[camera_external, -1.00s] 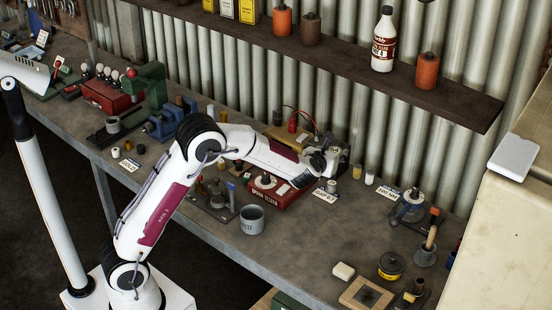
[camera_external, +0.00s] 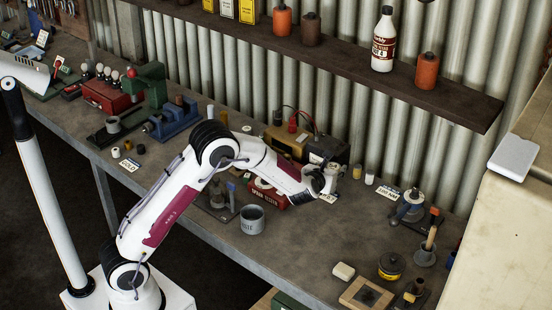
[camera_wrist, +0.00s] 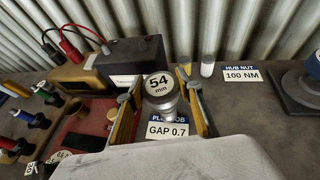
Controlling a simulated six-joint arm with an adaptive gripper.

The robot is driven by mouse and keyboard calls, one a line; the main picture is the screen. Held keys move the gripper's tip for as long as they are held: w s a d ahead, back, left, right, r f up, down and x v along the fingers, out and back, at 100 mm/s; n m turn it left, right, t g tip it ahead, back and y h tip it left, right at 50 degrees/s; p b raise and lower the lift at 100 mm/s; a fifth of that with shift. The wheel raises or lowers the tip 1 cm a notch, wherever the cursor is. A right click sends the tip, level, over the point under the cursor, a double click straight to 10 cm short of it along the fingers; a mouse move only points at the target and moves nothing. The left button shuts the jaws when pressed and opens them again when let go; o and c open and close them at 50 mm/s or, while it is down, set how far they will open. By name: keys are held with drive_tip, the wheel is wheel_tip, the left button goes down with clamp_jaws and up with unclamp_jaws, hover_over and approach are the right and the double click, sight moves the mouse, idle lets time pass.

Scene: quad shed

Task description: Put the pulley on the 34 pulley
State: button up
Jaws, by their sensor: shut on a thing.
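A silver round piece with a white top marked "54 mm" (camera_wrist: 159,86) sits between the fingers of my gripper (camera_wrist: 160,104) in the wrist view. My gripper is shut on this 54 pulley. In the external view my gripper (camera_external: 322,181) is above the bench beside the red spark tester box, and the silver piece (camera_external: 333,171) shows at its far side. Its height above the bench is hard to judge. I cannot make out a part marked 34 in either view.
A grey cup (camera_external: 252,219) is in front. The bench right of the cup is mostly clear.

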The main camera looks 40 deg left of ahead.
drive_tip(key=shift+f, duration=1.15)
drive_tip(key=shift+f, duration=0.55)
drive_tip(key=o, duration=1.2)
drive_tip(key=shift+r, duration=0.15)
drive_tip(key=shift+r, duration=0.45)
drive_tip(key=shift+v, duration=5.95)
drive_tip(key=shift+f, duration=0.1)
